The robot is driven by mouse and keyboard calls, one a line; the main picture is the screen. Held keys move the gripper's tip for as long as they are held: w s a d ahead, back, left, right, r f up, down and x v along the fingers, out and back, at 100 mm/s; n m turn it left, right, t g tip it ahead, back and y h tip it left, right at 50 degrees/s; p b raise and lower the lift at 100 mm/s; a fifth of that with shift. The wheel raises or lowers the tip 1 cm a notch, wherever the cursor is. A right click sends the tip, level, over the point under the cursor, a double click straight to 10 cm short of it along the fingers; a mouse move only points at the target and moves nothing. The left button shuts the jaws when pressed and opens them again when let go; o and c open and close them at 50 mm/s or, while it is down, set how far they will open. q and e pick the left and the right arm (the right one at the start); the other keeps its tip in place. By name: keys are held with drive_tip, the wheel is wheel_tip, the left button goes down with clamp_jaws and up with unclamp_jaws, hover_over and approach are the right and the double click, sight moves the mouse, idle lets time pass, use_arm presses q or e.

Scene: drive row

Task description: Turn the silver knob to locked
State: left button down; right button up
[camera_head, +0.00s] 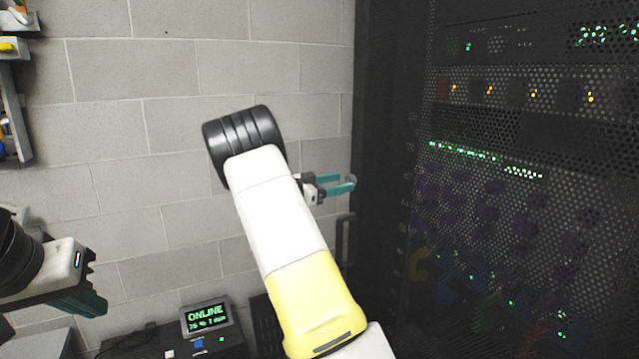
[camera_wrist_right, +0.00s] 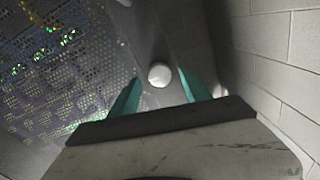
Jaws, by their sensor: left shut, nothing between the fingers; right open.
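The silver knob (camera_wrist_right: 159,74) shows in the right wrist view as a pale round cap on a dark panel. It appears between the two teal fingers of my right gripper (camera_wrist_right: 160,82), which is open with a gap on each side of it. I cannot tell how far the fingertips reach around it. In the head view my right gripper (camera_head: 350,183) is at the left edge of the dark rack; I cannot make out the knob there. The knob's turned position cannot be read. My left gripper (camera_head: 96,303) is shut and empty at the lower left.
The perforated rack door (camera_head: 490,200) with green and yellow lights fills the right side. A dark vertical handle (camera_head: 343,238) is below my right gripper. A small screen (camera_head: 206,316) reading ONLINE stands low in the middle. A block wall (camera_head: 170,130) is behind.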

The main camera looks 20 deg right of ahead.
drive_tip(key=shift+w+d, duration=0.1)
drive_tip(key=shift+d, duration=0.95)
drive_tip(key=shift+c, duration=0.5)
clamp_jaws()
